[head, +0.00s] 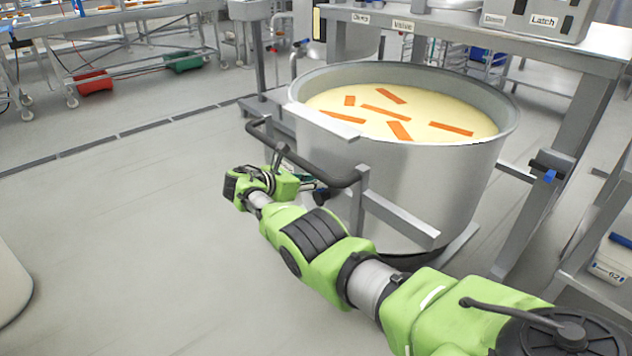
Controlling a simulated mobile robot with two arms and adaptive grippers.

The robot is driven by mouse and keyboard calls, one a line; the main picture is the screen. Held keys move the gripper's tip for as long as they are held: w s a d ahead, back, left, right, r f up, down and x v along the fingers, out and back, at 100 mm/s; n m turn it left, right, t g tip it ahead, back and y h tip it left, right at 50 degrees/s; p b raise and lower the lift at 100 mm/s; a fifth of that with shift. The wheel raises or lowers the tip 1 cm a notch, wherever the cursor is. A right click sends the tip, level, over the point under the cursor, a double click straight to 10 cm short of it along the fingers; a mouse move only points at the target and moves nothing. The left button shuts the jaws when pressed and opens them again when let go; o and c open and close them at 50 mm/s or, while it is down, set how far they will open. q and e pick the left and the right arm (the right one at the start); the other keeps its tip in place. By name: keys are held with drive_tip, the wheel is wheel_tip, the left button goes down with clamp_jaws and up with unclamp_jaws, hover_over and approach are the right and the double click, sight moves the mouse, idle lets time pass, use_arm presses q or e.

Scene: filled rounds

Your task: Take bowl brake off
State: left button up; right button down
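The bowl (440,185) is a large steel vessel full of pale yellow liquid with several orange strips floating in it. It stands in a grey frame with a dark push handle (330,178) on its near left side. My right arm reaches in from the lower right to this handle. Its gripper (303,180) is around the wrist's far side, close to the handle and the bowl's left wall. The handle and wrist partly hide its fingers, so its opening cannot be told. No part is clearly recognisable as the brake. My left gripper is not in view.
A white tub (612,262) is at the right edge.

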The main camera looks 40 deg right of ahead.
drive_tip(key=c, duration=1.9)
unclamp_jaws()
drive_tip(key=shift+d, duration=0.1)
drive_tip(key=v, duration=1.2)
